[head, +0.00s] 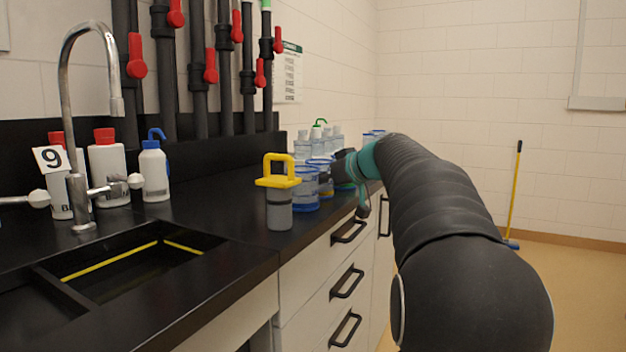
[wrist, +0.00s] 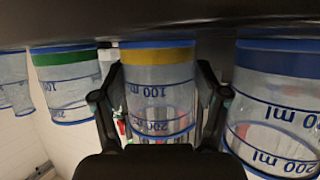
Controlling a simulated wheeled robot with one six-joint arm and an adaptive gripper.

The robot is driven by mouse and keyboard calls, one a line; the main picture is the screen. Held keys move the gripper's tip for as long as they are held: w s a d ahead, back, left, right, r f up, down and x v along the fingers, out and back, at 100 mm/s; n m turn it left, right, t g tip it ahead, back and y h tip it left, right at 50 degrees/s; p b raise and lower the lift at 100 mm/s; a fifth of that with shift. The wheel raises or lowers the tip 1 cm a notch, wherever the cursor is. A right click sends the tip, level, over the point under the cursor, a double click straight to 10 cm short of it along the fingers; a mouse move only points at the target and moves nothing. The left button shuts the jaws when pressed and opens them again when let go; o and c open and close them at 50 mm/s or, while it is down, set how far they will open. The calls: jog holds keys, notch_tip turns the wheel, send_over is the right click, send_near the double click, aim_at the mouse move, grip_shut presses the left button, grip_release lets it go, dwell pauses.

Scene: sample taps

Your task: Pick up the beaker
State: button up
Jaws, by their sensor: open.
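In the wrist view, where the counter is at the top and things hang upside down, a clear beaker with a yellow band (wrist: 158,95) stands between the two fingers of my open gripper (wrist: 160,108). One finger is on each side of it; I cannot tell whether they touch it. A green-banded beaker (wrist: 68,85) is to its left and a blue-banded beaker (wrist: 275,105) to its right. In the head view, my gripper (head: 342,168) is at the counter's front edge by the beakers, partly hidden by my arm. A blue-banded beaker (head: 306,188) shows left of it.
A grey container with a yellow handle (head: 278,205) stands left of the beakers. Several clear bottles (head: 303,145) stand behind them. A sink (head: 120,265), a tap (head: 75,150) and white bottles (head: 108,165) are at the left. Drawers (head: 325,285) are below the counter.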

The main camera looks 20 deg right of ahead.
jog(key=shift+w+a, duration=0.1)
jog(key=shift+d, duration=0.2)
jog(key=c, duration=0.7)
jog(key=shift+o, duration=0.2)
jog(key=shift+r, duration=0.1)
jog(key=shift+r, duration=0.6)
notch_tip(320, 180, up, 3)
jog(key=shift+f+p, duration=0.2)
jog(key=shift+p, duration=0.15)
jog(key=s+d+r+p, duration=0.1)
jog(key=s+d+r, duration=0.5)
jog(key=d, duration=0.4)
jog(key=shift+r, duration=0.5)
jog(key=shift+s, duration=0.15)
